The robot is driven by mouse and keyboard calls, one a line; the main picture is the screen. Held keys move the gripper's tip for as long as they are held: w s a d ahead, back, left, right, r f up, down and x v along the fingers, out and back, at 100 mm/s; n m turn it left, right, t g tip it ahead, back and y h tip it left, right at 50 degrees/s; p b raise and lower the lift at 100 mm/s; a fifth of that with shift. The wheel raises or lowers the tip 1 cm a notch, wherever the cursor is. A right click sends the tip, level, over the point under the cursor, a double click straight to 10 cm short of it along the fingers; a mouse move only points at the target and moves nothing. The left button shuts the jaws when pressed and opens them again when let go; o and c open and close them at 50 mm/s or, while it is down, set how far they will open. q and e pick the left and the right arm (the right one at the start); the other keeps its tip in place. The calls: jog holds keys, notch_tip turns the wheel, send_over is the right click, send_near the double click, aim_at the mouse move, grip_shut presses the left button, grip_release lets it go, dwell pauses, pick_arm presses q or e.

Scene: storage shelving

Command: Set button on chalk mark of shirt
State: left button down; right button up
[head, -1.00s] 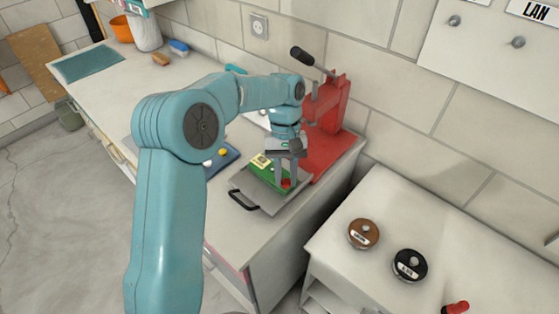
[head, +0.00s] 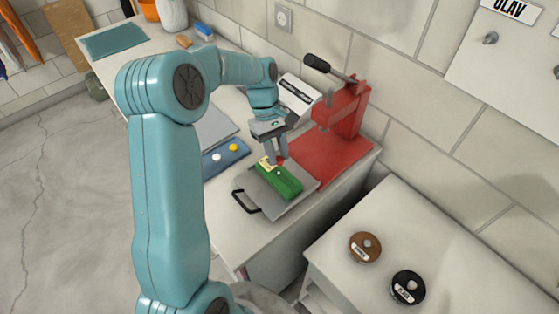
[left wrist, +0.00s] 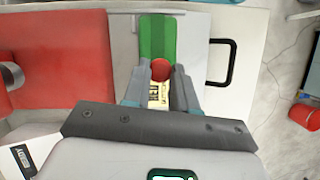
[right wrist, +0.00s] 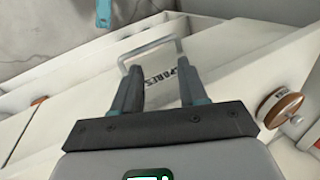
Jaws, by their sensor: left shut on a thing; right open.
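My left gripper (head: 275,156) is shut on a red button (head: 280,161). The button also shows between its fingertips in the left wrist view (left wrist: 160,68). The gripper is over the back edge of the green folded shirt (head: 286,185), by its pale yellow label (head: 265,164). Whether the button touches the cloth I cannot tell. A small pale spot, perhaps the chalk mark, shows on the shirt in the head view. The shirt lies on a grey plate (head: 297,203) with a black handle. My right gripper (right wrist: 157,82) is open and empty, seen only in the right wrist view.
The red press (head: 345,112) stands on the counter right behind the plate. A blue tray (head: 233,160) with a white and a yellow button is left of it. In the right wrist view a wire handle (right wrist: 150,50) and a SPARES label are near the open fingers.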

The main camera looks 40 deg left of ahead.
aim_at(279, 175)
pick_arm(q)
notch_tip(279, 175, down, 4)
jog(key=shift+s+f+p, duration=0.1)
jog(key=shift+f+p, duration=0.05)
jog(key=shift+p, duration=0.25)
jog(key=shift+f, duration=0.15)
jog(key=shift+a, duration=0.1)
jog(key=shift+f, duration=0.1)
jog(key=c, duration=0.9)
grip_release()
jog(key=shift+r, duration=0.25)
jog(key=b+v, duration=0.2)
jog(key=v, duration=0.9)
jog(key=shift+r, duration=0.4)
